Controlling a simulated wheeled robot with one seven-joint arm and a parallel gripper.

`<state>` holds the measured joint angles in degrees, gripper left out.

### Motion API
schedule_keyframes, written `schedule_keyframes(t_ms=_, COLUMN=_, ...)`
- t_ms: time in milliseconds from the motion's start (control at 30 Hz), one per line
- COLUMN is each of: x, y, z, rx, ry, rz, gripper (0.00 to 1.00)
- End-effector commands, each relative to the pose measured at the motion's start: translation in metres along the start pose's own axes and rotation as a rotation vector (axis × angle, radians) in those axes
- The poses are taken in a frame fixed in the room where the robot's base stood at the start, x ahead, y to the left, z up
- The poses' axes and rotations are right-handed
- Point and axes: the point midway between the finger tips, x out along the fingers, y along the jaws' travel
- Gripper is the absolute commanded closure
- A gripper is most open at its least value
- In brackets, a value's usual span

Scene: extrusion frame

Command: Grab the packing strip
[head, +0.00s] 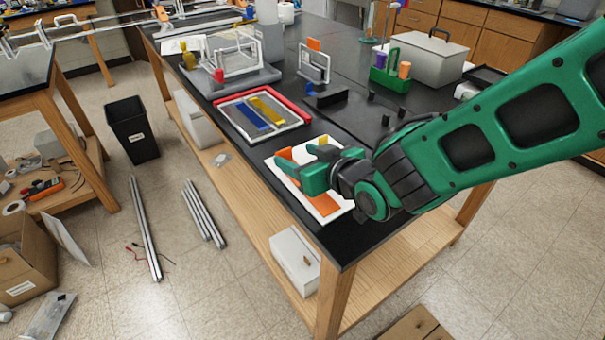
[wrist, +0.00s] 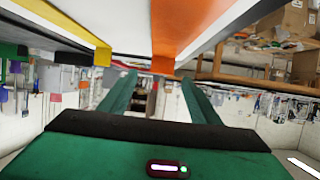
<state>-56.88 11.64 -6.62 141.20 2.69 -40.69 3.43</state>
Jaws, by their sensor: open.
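A white board (head: 276,164) lies at the near corner of the black bench top, with an orange strip (head: 324,204) on it. I take this orange strip to be the packing strip; no label shows. My gripper (head: 308,162) is over the board, its fingers hiding part of the strip. In the wrist view the orange strip (wrist: 190,25) runs across the white board, and its end tab lies in line with the gap between the open fingers (wrist: 160,95). The fingers look apart from the tab. A yellow piece (wrist: 102,55) is left of it.
A red-edged frame (head: 227,100) with blue and yellow strips lies behind the board. A green rack (head: 390,80), a grey box (head: 428,58) and clear stands (head: 238,55) are farther back. A black bin (head: 132,130) and metal bars (head: 145,230) are on the floor.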

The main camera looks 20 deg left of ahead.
Motion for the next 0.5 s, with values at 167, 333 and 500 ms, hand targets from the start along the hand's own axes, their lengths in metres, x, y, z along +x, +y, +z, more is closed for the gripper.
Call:
schedule_keyframes(t_ms=167, x=0.017, y=-0.002, z=0.000, rx=-0.001, ry=0.000, rz=-0.002, gripper=0.43)
schedule_keyframes(t_ms=333, x=0.026, y=-0.002, z=0.000, rx=-0.001, ry=-0.001, rz=-0.003, gripper=0.43)
schedule_keyframes(t_ms=500, x=0.050, y=-0.003, z=-0.001, rx=-0.002, ry=-0.001, rz=-0.002, gripper=0.43)
